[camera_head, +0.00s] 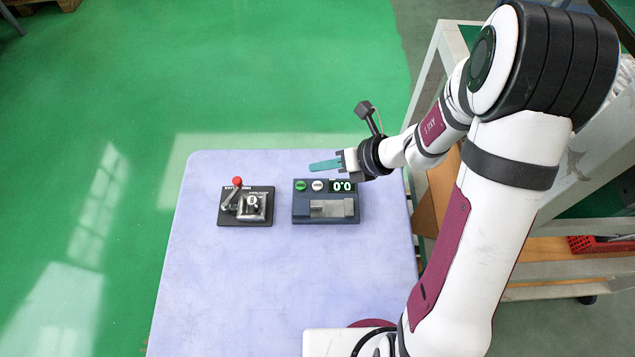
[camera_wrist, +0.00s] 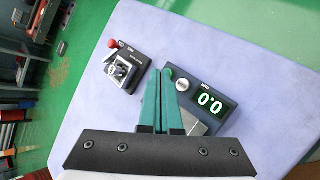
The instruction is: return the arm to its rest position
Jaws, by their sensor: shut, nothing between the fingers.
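My gripper (camera_head: 325,165) is at the far side of the table, above the surface, its teal fingers pointing left. In the wrist view its fingers (camera_wrist: 161,102) are together with nothing between them. A dark blue device (camera_head: 326,218) with a green button, a white button and a display reading 0.0 sits just below the gripper in the head view. In the wrist view the fingers partly cover this device (camera_wrist: 226,104). My arm reaches in from the right side of the head view, bent at the elbow.
A black-based metal fixture (camera_head: 246,207) with a red-knobbed lever stands left of the device. The pale lavender tabletop (camera_head: 240,290) is otherwise mostly clear. A shelf frame with wooden boards (camera_head: 540,250) stands to the right behind my arm. A red basket (camera_head: 600,244) sits on it.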

